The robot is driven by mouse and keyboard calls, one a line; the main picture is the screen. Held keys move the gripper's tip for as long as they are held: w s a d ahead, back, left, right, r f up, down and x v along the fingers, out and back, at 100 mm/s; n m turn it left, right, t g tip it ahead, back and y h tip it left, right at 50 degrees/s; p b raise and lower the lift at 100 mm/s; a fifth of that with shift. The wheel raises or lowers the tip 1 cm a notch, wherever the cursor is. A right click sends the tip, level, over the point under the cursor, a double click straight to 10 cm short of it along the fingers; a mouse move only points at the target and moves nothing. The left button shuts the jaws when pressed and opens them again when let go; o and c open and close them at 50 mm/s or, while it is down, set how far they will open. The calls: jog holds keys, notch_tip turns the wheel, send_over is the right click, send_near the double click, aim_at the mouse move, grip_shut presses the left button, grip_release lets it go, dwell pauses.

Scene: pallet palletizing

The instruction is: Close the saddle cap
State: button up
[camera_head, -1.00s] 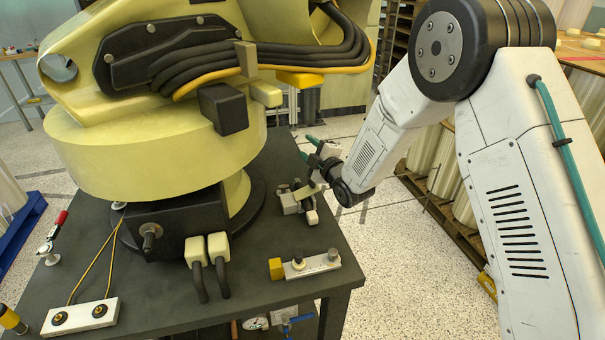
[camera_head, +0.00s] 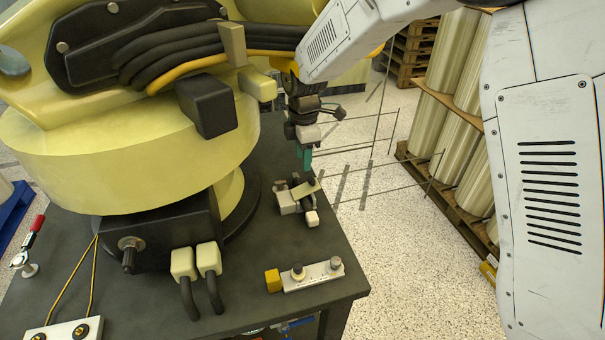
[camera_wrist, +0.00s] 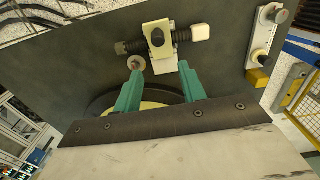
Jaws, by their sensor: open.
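The saddle (camera_head: 288,203) is a small pale clamp on the dark table, right of the big yellow machine's round base. A dark ribbed conduit with a white end block (camera_head: 312,219) runs through it. A tan flap that looks like its cap (camera_head: 305,189) stands tilted up, not flat. In the wrist view the cap (camera_wrist: 158,40) shows as a cream plate with a dark oval opening, ahead of the fingertips. My gripper (camera_head: 305,158) points down just above and behind the saddle. Its green fingers (camera_wrist: 160,68) are apart, empty and not visibly touching it.
The yellow machine (camera_head: 120,150) stands close on the left. A white plate with knobs and a yellow block (camera_head: 312,274) lies near the table's front right corner. Two cream connectors (camera_head: 196,261) stand left of it. Rolls on pallets (camera_head: 455,120) stand beyond open floor at right.

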aim_at(311, 178)
jog(key=shift+w+d+f, duration=0.2)
jog(key=shift+d+f, duration=0.7)
jog(key=shift+d, duration=0.3)
notch_tip(311, 178, down, 5)
jog(key=shift+f, duration=0.5)
jog(key=shift+c, duration=0.3)
grip_shut()
jog(key=shift+a, duration=0.1)
